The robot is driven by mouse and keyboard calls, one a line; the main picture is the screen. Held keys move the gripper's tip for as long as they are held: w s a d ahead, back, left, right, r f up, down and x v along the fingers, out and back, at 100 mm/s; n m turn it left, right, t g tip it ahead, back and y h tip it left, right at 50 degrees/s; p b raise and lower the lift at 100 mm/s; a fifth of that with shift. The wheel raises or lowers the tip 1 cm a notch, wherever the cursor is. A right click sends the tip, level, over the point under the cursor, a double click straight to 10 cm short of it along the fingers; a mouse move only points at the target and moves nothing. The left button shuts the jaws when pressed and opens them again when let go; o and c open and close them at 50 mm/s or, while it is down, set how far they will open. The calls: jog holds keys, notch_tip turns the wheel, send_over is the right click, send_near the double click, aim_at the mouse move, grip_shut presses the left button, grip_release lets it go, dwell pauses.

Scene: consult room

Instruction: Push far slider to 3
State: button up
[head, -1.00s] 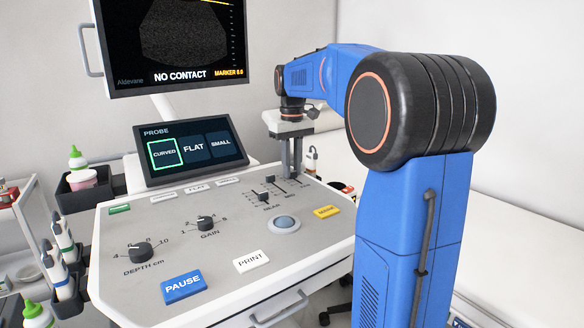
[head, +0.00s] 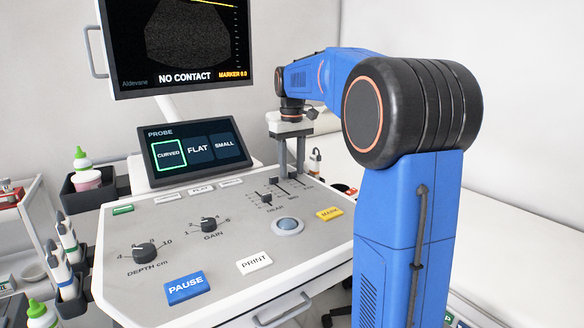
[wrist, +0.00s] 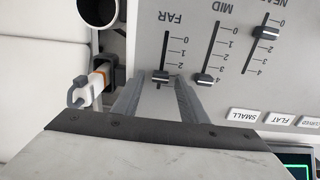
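The far slider's dark knob (wrist: 161,77) shows in the wrist view, under the FAR label. It sits just past the 2 mark; the marks beyond 2 are hidden by my gripper. My gripper (wrist: 157,88) points down at the panel, its two fingers apart, one on each side of the far slider's track. The knob is at the gap between the fingertips; I cannot tell whether they touch it. In the head view my gripper (head: 291,160) stands over the back of the slider group, and the far knob cannot be made out clearly there.
The mid slider knob (wrist: 204,79) is close beside the right fingertip, low on its scale. The near slider knob (wrist: 265,32) is near 1. A holder with a white-and-orange item (wrist: 98,82) lies left of the fingers. A trackball (head: 288,226) and MARK key (head: 329,214) are nearby.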

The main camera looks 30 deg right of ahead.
notch_tip(320, 180, up, 17)
jog(key=shift+r, duration=0.15)
dwell(0.6)
dwell(0.4)
